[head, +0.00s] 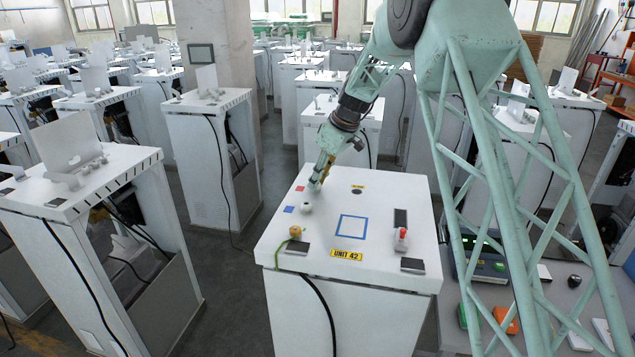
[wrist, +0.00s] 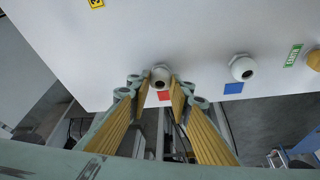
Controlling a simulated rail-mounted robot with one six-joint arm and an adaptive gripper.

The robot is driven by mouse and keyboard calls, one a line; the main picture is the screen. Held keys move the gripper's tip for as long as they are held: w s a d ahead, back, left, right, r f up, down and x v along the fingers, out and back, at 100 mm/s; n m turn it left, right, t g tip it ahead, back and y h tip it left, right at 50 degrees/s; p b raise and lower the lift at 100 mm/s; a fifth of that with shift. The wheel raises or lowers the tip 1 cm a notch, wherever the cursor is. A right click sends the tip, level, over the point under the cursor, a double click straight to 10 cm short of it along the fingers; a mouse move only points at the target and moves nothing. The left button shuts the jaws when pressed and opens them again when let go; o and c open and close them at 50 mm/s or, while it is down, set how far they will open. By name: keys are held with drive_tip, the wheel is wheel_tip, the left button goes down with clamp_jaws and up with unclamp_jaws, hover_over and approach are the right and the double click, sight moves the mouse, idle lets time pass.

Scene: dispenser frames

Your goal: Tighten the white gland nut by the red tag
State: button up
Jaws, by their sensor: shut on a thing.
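The white gland nut (wrist: 160,75) by the red tag (wrist: 164,95) sits on the white cabinet top, between the tips of my gripper (wrist: 159,82). The yellow-padded fingers are closed on it from both sides. In the head view my gripper (head: 315,186) points down at the cabinet top beside the red tag (head: 300,189) and mostly hides this nut. A second white gland (wrist: 243,68) stands apart by the blue tag (wrist: 233,88); it also shows in the head view (head: 306,208). Whether the nut is seated tight cannot be told.
The cabinet (head: 380,262) carries a yellow UNIT 42 label (head: 347,254), a blue square outline (head: 351,228), an orange fitting (head: 296,232) and a red-and-white part (head: 401,239). Other cabinets stand around. The middle of the top is clear.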

drive_tip(key=shift+m, duration=0.4)
drive_tip(key=shift+s+a+m+t+h+b, duration=0.1)
drive_tip(key=shift+m+t+h+b, duration=0.3)
drive_tip(key=shift+m+b, duration=0.5)
drive_tip(key=shift+m+t+h, duration=0.4)
drive_tip(key=shift+m+t, duration=0.1)
drive_tip(key=shift+m, duration=1.2)
drive_tip(key=shift+a+m+h, duration=0.15)
drive_tip(key=shift+m+h, duration=0.45)
drive_tip(key=shift+m, duration=0.9)
drive_tip(key=shift+f+m+t+h+b, duration=0.1)
drive_tip(key=shift+m+t+h+b, duration=0.4)
drive_tip(key=shift+m, duration=1)
drive_tip(key=shift+a+m+g+h+b, duration=0.2)
drive_tip(key=shift+m+h+b, duration=0.35)
drive_tip(key=shift+m+b, duration=0.7)
drive_tip(key=shift+a+m+g+h+b, duration=0.15)
drive_tip(key=shift+m+h+b, duration=0.4)
drive_tip(key=shift+m+b, duration=0.7)
drive_tip(key=m+g+h, duration=0.1)
drive_tip(key=m, duration=0.3)
drive_tip(key=shift+m+g+h+p, duration=0.3)
drive_tip(key=shift+m+g, duration=0.05)
drive_tip(key=shift+m, duration=0.75)
